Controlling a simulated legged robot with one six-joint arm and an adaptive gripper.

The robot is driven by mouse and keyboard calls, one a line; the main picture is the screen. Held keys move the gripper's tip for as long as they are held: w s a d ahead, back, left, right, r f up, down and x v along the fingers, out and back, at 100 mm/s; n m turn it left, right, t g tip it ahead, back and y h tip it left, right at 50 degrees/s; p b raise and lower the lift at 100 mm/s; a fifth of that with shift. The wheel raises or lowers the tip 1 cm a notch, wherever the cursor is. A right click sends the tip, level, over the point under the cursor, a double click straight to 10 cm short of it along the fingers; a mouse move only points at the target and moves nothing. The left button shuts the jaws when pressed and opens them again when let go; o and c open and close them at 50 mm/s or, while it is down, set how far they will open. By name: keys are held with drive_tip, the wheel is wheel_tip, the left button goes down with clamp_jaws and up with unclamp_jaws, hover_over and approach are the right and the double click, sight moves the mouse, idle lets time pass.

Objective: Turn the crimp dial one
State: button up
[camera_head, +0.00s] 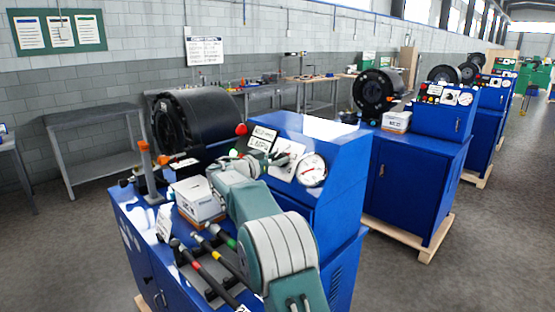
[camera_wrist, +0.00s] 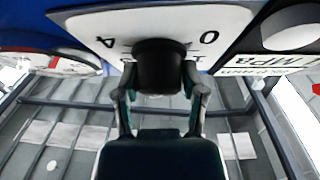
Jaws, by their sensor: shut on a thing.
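The black crimp dial knob (camera_wrist: 160,62) stands on a white plate (camera_wrist: 95,28) marked with numerals, among them 0 and 4, seen upside down in the wrist view. My gripper (camera_wrist: 160,82) is shut on the knob, one finger on each side. In the head view my gripper (camera_head: 262,162) is at the sloped front panel of the nearest blue crimper (camera_head: 340,190), between the label display and the gauge. The knob is hidden there behind my gripper. The dial's pointer mark cannot be made out.
A round pressure gauge (camera_head: 312,170) sits right of the dial, and a label display (camera_head: 262,137) with a red button (camera_head: 241,129) left of it. A white box (camera_head: 198,199) and several coloured-banded tools (camera_head: 222,262) lie on the bench below. More crimpers stand behind right.

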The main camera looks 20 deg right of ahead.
drive_tip(key=shift+d+f+n+t, duration=0.1)
drive_tip(key=shift+n+t, duration=0.2)
drive_tip(key=shift+n, duration=0.3)
drive_tip(key=n+t+y, duration=0.1)
drive_tip(key=n, duration=0.2)
drive_tip(key=n+t+y, duration=0.1)
drive_tip(key=n+t, duration=0.1)
drive_tip(key=n, duration=0.1)
drive_tip(key=shift+n+t, duration=0.3)
drive_tip(key=n+t+y, duration=0.1)
drive_tip(key=n+y, duration=0.1)
drive_tip(key=n, duration=0.2)
drive_tip(key=n+t+y, duration=0.1)
drive_tip(key=n+y, duration=0.1)
drive_tip(key=n, duration=0.1)
drive_tip(key=shift+n, duration=0.4)
drive_tip(key=n+y, duration=0.4)
drive_tip(key=n, duration=0.2)
drive_tip(key=shift+n, duration=0.4)
drive_tip(key=shift+f+n+g+y, duration=0.1)
drive_tip(key=shift+n+g+y, duration=0.5)
drive_tip(key=shift+n, duration=0.55)
drive_tip(key=shift+f+n+g+y, duration=0.1)
drive_tip(key=shift+n+g+y, duration=0.45)
drive_tip(key=shift+n, duration=0.6)
drive_tip(key=shift+n+g, duration=0.25)
drive_tip(key=shift+n, duration=0.15)
drive_tip(key=o, duration=1.1)
drive_tip(key=shift+o, duration=0.2)
drive_tip(key=shift+r, duration=0.2)
